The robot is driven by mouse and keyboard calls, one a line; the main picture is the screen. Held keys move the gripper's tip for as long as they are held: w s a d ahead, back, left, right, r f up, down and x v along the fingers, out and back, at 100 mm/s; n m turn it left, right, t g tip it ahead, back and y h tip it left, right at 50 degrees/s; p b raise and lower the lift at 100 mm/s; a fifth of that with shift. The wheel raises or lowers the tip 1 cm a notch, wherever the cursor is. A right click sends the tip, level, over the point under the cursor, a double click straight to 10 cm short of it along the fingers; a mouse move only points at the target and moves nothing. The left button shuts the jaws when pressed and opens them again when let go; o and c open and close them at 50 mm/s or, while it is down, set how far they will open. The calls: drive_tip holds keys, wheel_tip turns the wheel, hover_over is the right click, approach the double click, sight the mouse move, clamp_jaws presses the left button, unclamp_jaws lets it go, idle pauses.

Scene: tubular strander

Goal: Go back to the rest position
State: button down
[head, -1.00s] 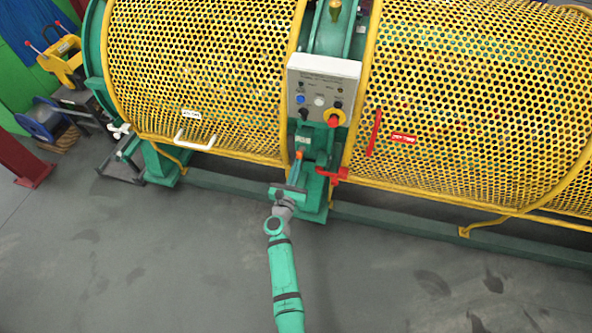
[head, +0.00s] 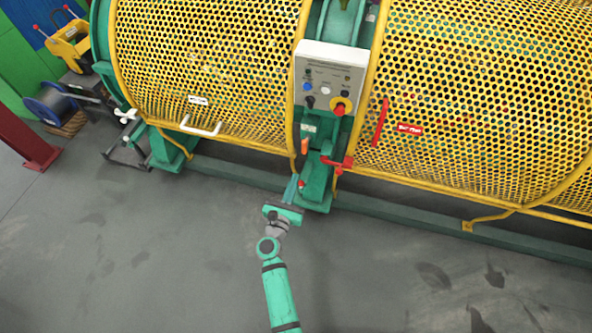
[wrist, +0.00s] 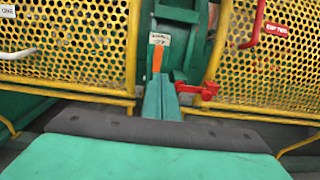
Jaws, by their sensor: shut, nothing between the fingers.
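My gripper (head: 291,188) is at the end of my green arm, low in front of the strander's middle stand. In the wrist view its closed fingers (wrist: 161,97) point ahead at the green stand, with nothing held. An orange lever (head: 305,146) stands on the green stand just beyond the fingertips in the head view. In the wrist view the orange lever (wrist: 157,58) appears right above the fingertips, and I see a gap between them in the head view. A red handle (head: 337,161) sits to the right of the lever.
A control box (head: 326,75) with buttons and a red-yellow knob is above the lever. Yellow mesh guards (head: 205,70) with a white handle (head: 201,126) and a red handle (head: 381,122) flank it. A green floor beam (head: 420,222) runs along the base. The grey floor (head: 150,250) in front is open.

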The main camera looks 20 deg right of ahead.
drive_tip(key=shift+a+v, duration=0.25)
drive_tip(key=shift+v, duration=0.9)
drive_tip(key=shift+w, duration=0.1)
drive_tip(key=s+a+r+m+y, duration=0.3)
drive_tip(key=s+m, duration=0.6)
drive_tip(key=s, duration=0.3)
drive_tip(key=s+a+r+m+y, duration=0.4)
drive_tip(key=s+a+r+m, duration=0.2)
drive_tip(key=s+m, duration=0.4)
drive_tip(key=s+a+r+m+y, duration=0.3)
drive_tip(key=s+m, duration=0.7)
drive_tip(key=s, duration=0.6)
drive_tip(key=a+r, duration=0.1)
drive_tip(key=a, duration=0.1)
drive_tip(key=shift+s+a+r+t, duration=0.2)
drive_tip(key=shift+a+r+t, duration=0.1)
drive_tip(key=shift+a+r, duration=0.1)
drive_tip(key=shift+d, duration=0.15)
